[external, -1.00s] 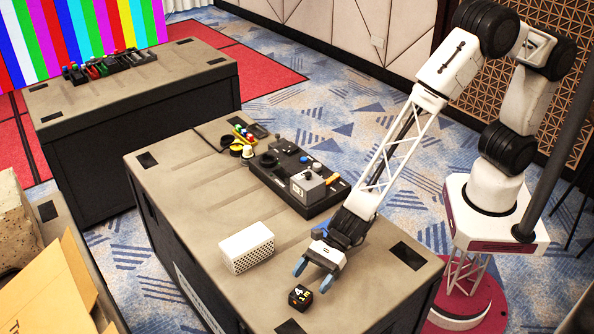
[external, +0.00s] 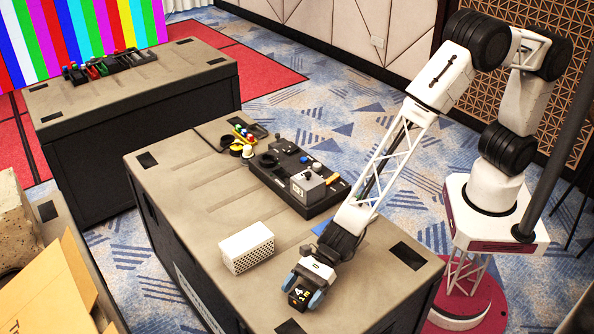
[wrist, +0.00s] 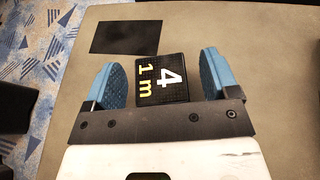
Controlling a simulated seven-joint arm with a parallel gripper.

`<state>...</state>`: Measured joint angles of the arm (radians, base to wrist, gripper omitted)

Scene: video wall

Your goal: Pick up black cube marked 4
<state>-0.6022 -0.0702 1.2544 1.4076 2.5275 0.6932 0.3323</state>
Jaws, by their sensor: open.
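The black cube (external: 299,296) marked with a white 4 and yellow lettering sits on the table top (external: 205,205) near its front edge. In the wrist view the cube (wrist: 160,78) lies between the two blue fingers, with a gap on each side. My gripper (external: 303,292) is open around the cube, one finger on either side; it also shows in the wrist view (wrist: 160,82). The lower part of the cube is hidden in the wrist view by the gripper's dark bar.
A white perforated box (external: 246,248) stands left of my gripper. A black control panel (external: 300,178) with a grey box on it lies further back. A flat black patch (wrist: 125,36) is on the table beyond the cube. The table's edge is close on the left in the wrist view.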

